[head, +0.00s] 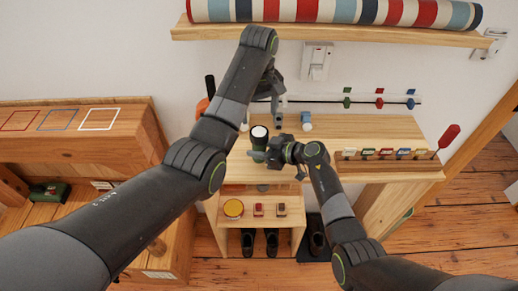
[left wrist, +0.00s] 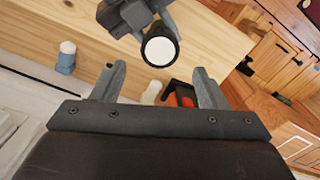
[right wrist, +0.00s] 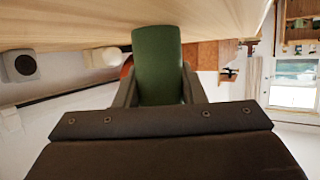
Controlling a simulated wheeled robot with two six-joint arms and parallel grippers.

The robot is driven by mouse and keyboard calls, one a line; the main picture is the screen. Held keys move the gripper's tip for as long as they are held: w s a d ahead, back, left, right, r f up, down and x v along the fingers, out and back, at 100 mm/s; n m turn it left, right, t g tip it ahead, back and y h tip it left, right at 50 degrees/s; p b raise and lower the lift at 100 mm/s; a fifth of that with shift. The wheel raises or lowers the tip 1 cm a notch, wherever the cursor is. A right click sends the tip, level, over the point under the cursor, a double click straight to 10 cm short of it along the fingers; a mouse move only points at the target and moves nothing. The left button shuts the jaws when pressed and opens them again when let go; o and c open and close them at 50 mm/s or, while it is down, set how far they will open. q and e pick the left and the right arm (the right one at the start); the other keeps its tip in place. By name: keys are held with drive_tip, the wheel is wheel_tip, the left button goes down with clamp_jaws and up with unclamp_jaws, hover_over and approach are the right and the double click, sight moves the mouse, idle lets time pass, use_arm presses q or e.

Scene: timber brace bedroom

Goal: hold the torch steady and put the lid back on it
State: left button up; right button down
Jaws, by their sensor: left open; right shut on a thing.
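The torch (head: 259,133) is upright above the wooden desk, its round white end ringed in black facing up. My right gripper (head: 275,153) is shut on its green body, which also shows between the fingers in the right wrist view (right wrist: 157,62). My left gripper (head: 277,112) is open and empty, just behind and right of the torch in the head view. In the left wrist view the torch's white end (left wrist: 160,47) lies beyond the open fingers, apart from them. I cannot clearly pick out a separate lid.
A small blue-and-white object (head: 306,122) stands on the desk (head: 370,128), right of the torch. A small white cylinder (left wrist: 153,91) and an orange-red object (left wrist: 180,94) are near the left fingers. Coloured tags and a red-handled tool (head: 449,136) line the right edge. A shelf (head: 340,34) overhangs behind.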

sight(259, 132)
use_arm(q)
drive_tip(key=shift+f, duration=4.05)
drive_tip(key=c, duration=0.9)
drive_tip(key=o, duration=1)
drive_tip(key=shift+r, duration=2.3)
